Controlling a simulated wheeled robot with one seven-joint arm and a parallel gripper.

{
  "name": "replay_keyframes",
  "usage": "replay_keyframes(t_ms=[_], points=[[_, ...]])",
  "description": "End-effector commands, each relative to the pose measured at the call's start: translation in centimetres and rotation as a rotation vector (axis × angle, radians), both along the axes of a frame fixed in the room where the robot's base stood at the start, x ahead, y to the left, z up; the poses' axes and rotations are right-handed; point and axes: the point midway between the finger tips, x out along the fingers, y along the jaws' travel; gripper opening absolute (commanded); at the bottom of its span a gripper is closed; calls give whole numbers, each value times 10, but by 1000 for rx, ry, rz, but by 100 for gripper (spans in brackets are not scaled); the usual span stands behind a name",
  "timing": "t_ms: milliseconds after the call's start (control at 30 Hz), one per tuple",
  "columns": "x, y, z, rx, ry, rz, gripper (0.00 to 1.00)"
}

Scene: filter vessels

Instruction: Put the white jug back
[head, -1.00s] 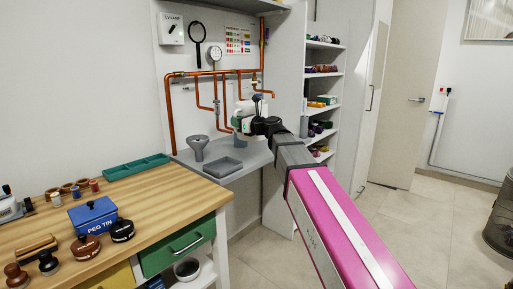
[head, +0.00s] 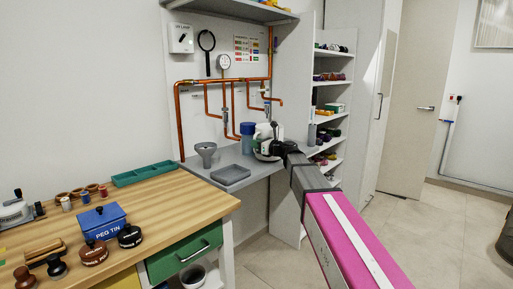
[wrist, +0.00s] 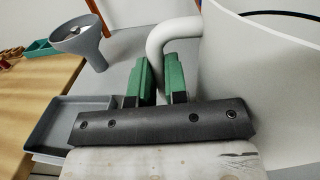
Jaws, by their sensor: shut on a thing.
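The white jug (wrist: 265,85) fills the right side of the wrist view, with its curved white handle (wrist: 172,32) at the middle. My gripper (wrist: 160,72) has its green fingers shut on this handle. In the head view the jug (head: 264,130) is small and partly hidden behind my gripper (head: 267,148), over the right part of the grey shelf (head: 224,164) below the copper pipes. I cannot tell whether the jug's base touches the shelf.
A blue vessel (head: 248,138) stands just left of the jug. A grey funnel (head: 206,152) and a grey tray (head: 231,175) are further left on the shelf. Copper pipes (head: 226,82) run behind. The wooden bench (head: 170,200) is at left, shelving (head: 330,110) at right.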

Motion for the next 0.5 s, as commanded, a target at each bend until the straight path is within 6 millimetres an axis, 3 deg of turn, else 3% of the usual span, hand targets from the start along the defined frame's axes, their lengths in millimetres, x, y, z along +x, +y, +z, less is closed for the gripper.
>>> replay_keyframes(t_ms=[100, 467, 500], points=[[0, 0, -12, 0, 0, 0, 0], [0, 0, -15, 0, 0, 0, 0], [0, 0, -15, 0, 0, 0, 27]])
